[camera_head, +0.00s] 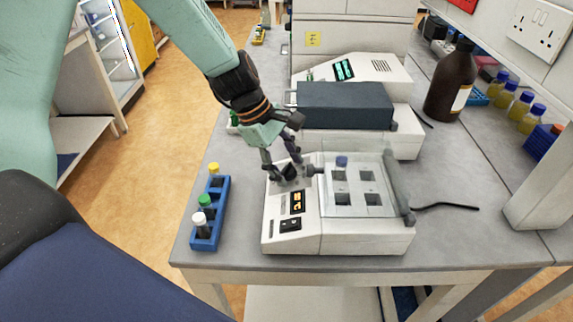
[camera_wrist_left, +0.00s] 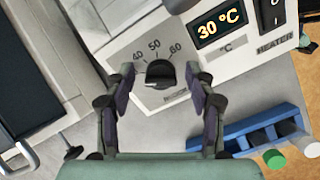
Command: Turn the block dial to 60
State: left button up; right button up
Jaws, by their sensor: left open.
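The block dial (camera_wrist_left: 160,74) is a black knob on the white heater's (camera_wrist_left: 236,50) panel, with 40, 50 and 60 printed in an arc beside it. I cannot tell which mark its pointer faces. The lit display (camera_wrist_left: 220,22) reads 30 °C. My left gripper (camera_wrist_left: 160,80) is open, with one finger on each side of the dial; contact is unclear. In the head view my left gripper (camera_head: 283,165) reaches down over the heater's (camera_head: 340,240) panel and partly hides the dial. The right gripper is out of view.
A blue rack (camera_head: 207,236) with several capped vials stands left of the heater. The heater's clear-lidded block (camera_head: 357,205) holds a blue-capped vial (camera_head: 341,161). Behind stands another instrument with a dark lid (camera_head: 345,103). A brown bottle (camera_head: 450,85) is at the back right.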

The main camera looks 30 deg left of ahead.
pick_arm(q)
jog(key=shift+s+a+r, duration=0.1)
jog(key=shift+s+r, duration=0.05)
jog(key=shift+s, duration=0.05)
jog(key=shift+c, duration=1.7)
jog(key=shift+w, duration=0.25)
jog(key=shift+c, duration=1.3)
jog(key=c, duration=0.5)
jog(key=shift+c, duration=0.2)
